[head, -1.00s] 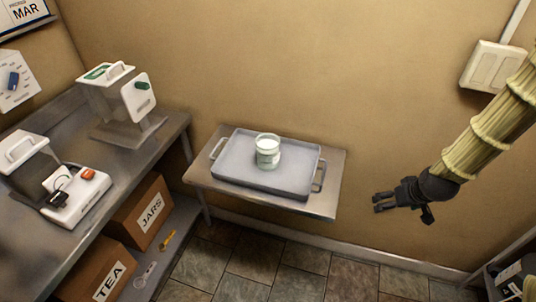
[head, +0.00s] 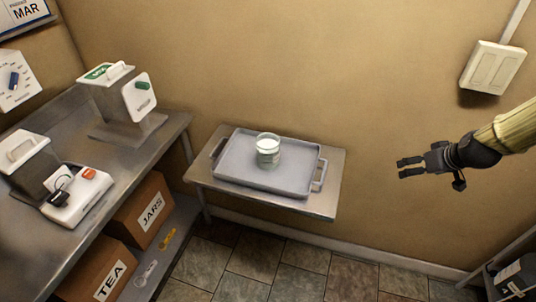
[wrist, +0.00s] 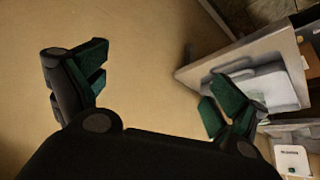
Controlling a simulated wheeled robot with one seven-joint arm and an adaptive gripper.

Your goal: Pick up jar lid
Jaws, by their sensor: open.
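A small glass jar (head: 268,152) with a white top stands upright on a grey tray (head: 232,178). I cannot tell whether the white top is a separate lid or the jar's contents. My gripper (head: 402,168) is open and empty, in the air to the right of the tray, with its fingers pointing left. In the wrist view my gripper (wrist: 155,95) has its two dark green-padded fingers spread wide with nothing between them. The tray (wrist: 262,88) shows there partly behind the right finger. The jar cannot be made out in the wrist view.
The tray lies on a small metal wall shelf (head: 322,208). A steel bench (head: 60,142) on the left holds two dispensers. Boxes labelled JARS (head: 142,210) and TEA (head: 95,272) sit below. A switch box (head: 492,68) is on the wall. The space between gripper and tray is clear.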

